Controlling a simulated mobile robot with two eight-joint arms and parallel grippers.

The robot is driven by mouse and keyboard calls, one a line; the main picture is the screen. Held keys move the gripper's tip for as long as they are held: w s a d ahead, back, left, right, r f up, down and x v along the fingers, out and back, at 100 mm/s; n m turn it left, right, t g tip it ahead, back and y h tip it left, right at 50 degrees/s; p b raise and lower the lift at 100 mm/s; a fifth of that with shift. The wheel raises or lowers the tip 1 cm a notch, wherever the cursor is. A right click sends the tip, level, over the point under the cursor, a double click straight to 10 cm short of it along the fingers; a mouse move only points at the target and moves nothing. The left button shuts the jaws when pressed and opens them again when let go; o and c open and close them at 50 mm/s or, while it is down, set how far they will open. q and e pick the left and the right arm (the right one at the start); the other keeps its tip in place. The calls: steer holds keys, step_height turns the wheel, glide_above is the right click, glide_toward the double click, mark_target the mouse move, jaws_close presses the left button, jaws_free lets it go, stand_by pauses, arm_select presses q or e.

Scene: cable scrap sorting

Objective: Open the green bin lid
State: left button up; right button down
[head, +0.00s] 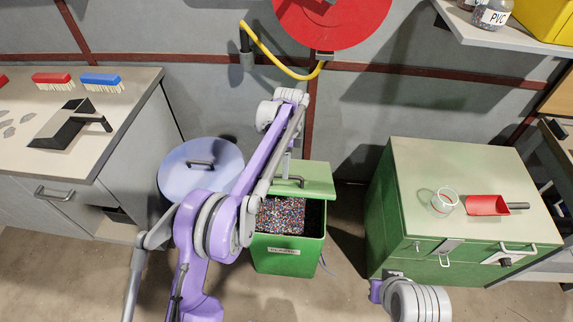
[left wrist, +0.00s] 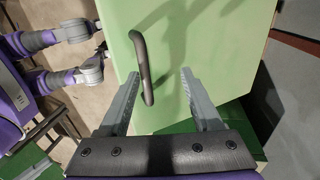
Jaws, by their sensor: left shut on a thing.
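The green bin (head: 288,258) stands on the floor in the middle of the head view, with a label on its front. Its lid (head: 318,178) is raised at the back, and multicoloured granules (head: 283,216) show inside. My left gripper (head: 287,172) is at the dark lid handle (head: 297,182), partly hidden behind my own arm. In the left wrist view the handle (left wrist: 141,68) lies between the fingers of the left gripper (left wrist: 158,80), close to the left finger, with the lid (left wrist: 205,40) behind. My right gripper does not show.
A round bin with a pale blue lid (head: 220,168) stands to the left of the green bin. A green cabinet (head: 400,225) with a red scoop (head: 487,205) and a clear jar (head: 445,200) is to the right. A workbench (head: 120,90) is at left.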

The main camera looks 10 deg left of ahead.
arm_select(q)
steer(key=shift+w+a, duration=0.1)
step_height(320, 180, up, 11)
steer(key=w+p, duration=0.2)
steer(key=shift+f, duration=0.2)
stand_by(0.4)
